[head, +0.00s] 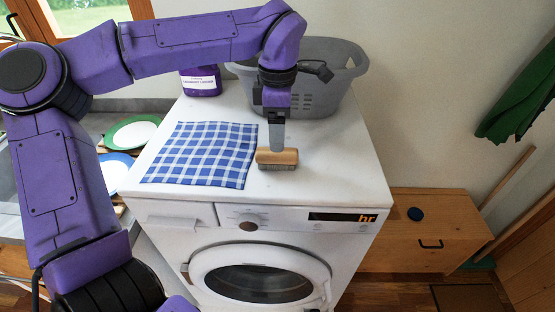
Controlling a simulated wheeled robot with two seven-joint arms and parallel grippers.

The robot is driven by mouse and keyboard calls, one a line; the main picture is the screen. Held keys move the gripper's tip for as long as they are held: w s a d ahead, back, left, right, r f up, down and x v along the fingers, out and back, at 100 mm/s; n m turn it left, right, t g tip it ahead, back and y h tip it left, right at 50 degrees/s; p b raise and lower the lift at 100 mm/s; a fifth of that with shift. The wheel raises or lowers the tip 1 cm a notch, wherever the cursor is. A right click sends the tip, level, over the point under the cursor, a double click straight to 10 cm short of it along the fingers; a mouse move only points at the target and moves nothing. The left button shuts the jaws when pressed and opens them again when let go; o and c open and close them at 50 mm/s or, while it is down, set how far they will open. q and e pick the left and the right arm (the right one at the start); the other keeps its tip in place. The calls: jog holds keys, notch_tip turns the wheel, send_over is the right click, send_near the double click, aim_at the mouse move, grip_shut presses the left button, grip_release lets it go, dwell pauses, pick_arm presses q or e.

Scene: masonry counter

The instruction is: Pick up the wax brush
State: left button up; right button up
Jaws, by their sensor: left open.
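The wax brush (277,158), a small block with a light wooden back, lies on the white top of the washing machine (330,165), near its front edge. My left gripper (277,146) points straight down directly over the brush, with its fingertips at or just above the wooden back. It is open. From this angle the fingers overlap, so I cannot tell whether they straddle the brush or touch it. My right gripper is not in view.
A blue-and-white checked cloth (200,153) lies left of the brush. A grey laundry basket (340,75) and a purple detergent container (201,82) stand behind. The machine's top is clear right of the brush. A wooden cabinet (420,235) stands lower right.

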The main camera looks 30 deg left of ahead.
pick_arm(q)
jog(key=f, duration=0.2)
jog(key=f+p, duration=0.1)
jog(key=f, duration=0.3)
jog(key=shift+s+d, duration=0.2)
jog(key=shift+s, duration=0.2)
jog(key=shift+f, duration=0.2)
jog(key=c, duration=1.1)
jog(key=shift+o, duration=0.2)
jog(key=shift+r, duration=0.6)
jog(key=s+d+r+b, duration=0.4)
jog(key=s+d+r, duration=0.3)
jog(key=d+r, duration=0.4)
jog(key=shift+s+d+r, duration=0.3)
jog(key=shift+d+r, duration=0.1)
jog(key=shift+r, duration=0.1)
